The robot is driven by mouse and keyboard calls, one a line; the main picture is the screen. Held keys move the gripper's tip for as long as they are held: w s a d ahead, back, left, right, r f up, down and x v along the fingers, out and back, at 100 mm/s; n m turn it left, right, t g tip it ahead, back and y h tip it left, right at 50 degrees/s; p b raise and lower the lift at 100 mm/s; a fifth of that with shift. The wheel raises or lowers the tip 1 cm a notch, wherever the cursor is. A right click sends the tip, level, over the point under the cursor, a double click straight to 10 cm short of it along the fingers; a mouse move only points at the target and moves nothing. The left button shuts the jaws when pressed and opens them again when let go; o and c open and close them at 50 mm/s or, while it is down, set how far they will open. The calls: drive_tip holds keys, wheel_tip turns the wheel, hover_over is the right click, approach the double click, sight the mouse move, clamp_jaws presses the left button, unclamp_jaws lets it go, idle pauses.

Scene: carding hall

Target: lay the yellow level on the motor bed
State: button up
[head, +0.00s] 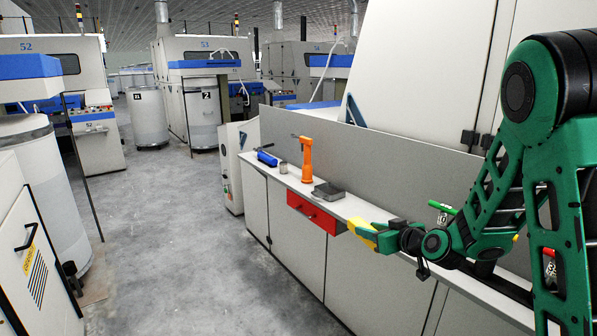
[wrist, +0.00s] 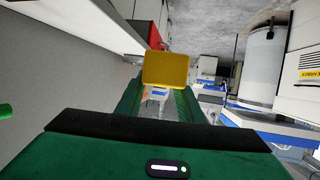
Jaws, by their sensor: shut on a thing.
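The yellow level (head: 362,230) is held at the end of my outstretched arm, beside the front edge of the bench top in the head view. My gripper (head: 380,238) is shut on it. In the wrist view the level (wrist: 165,70) shows as a yellow block between the two green fingers of my gripper (wrist: 160,92). Most of its length is hidden from the wrist camera. I cannot tell for certain which surface is the motor bed.
The long bench (head: 345,207) carries an orange tool (head: 306,160), a blue tool (head: 267,158) and a dark grey tray-like block (head: 328,193). A red drawer (head: 312,214) is in its front. A green-handled thing (head: 442,208) stands near my arm. The aisle floor (head: 165,230) is clear.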

drive_tip(key=s+d+f+m+h, duration=0.1)
drive_tip(key=s+d+f, duration=0.1)
drive_tip(key=d, duration=0.7)
drive_tip(key=shift+s+f+t, duration=0.15)
drive_tip(key=shift+f+t, duration=0.25)
drive_tip(key=shift+f, duration=0.35)
